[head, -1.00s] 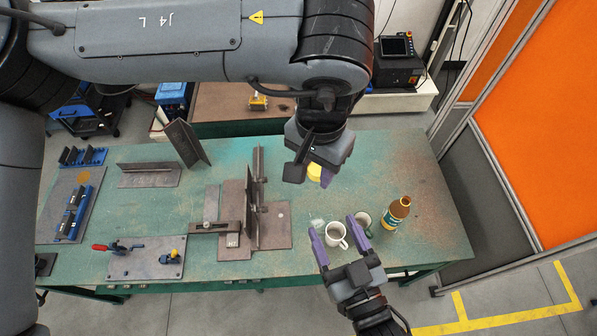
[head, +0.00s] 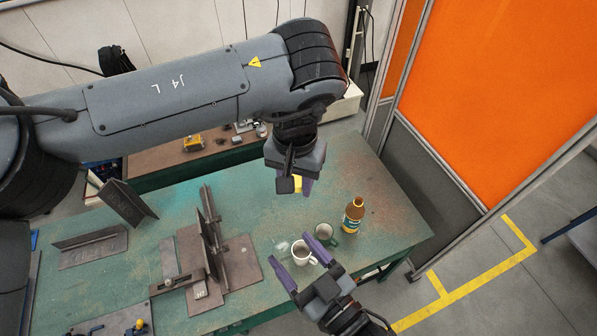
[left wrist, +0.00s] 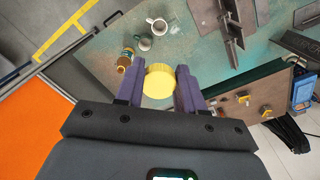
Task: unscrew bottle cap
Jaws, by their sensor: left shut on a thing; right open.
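The brown bottle (head: 353,216) with a green and yellow label stands upright on the green table's right part; its neck shows no yellow cap. It also shows in the left wrist view (left wrist: 125,61). My left gripper (head: 298,187) is shut on a round yellow cap (left wrist: 159,82), held above the table, up and left of the bottle in the head view and apart from it. My right gripper (head: 292,245) is open and empty at the front edge, its purple fingers spread around the white mug's outline; whether they touch the mug is unclear.
A white mug (head: 304,255) and a green mug (head: 326,236) stand left of the bottle. A steel angle fixture (head: 212,262) stands on the table (head: 255,205) to the left. An orange screen (head: 490,90) borders the right side.

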